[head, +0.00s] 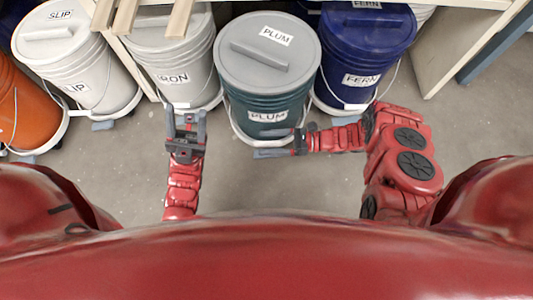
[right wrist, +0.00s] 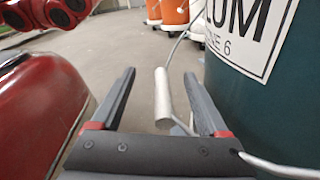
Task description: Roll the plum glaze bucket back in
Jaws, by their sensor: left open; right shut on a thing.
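The plum glaze bucket (head: 252,95) is dark teal with a grey lid and PLUM labels. It stands upright on a wheeled base, in front of the shelf opening between the iron and fern buckets. My right gripper (head: 277,143) is low at its front. In the right wrist view, the bucket's pale handle grip (right wrist: 163,97) on its wire bail lies between the fingers, beside the teal wall (right wrist: 255,100). The right gripper is shut on that handle. My left gripper (head: 187,112) is open and empty, in front of the iron bucket.
The grey iron bucket (head: 185,60) stands left of plum, the blue fern bucket (head: 362,45) right. The slip bucket (head: 75,55) and an orange bucket (head: 25,110) are further left. A shelf upright (head: 455,45) stands at right. The floor in front is clear.

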